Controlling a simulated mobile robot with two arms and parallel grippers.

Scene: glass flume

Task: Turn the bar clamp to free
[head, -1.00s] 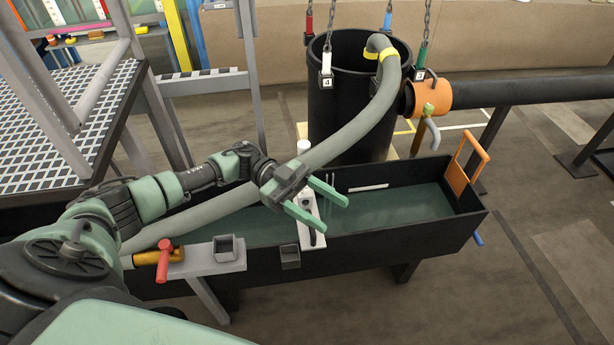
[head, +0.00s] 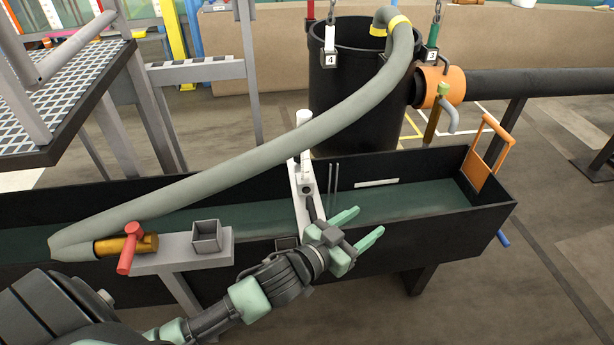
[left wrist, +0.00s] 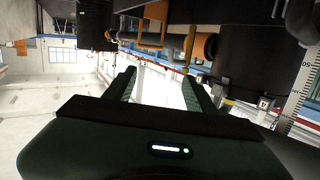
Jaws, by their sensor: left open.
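A pale crossbar (head: 299,190) lies across the flume (head: 440,236), with an upright white post (head: 305,162) and a small dark fitting on it. I cannot tell for sure which of these parts is the bar clamp. My left gripper (head: 368,222) is open and empty, its green fingers apart, over the flume's front wall, right of the crossbar's near end and apart from it. In the left wrist view the fingers (left wrist: 160,88) are also apart with nothing between them. My right gripper is out of view.
A grey hose (head: 240,165) runs across the flume to the black barrel (head: 350,90). A red-handled valve (head: 127,252) and a square cup (head: 207,236) sit left of the gripper. An orange gate (head: 487,152) stands at the right end.

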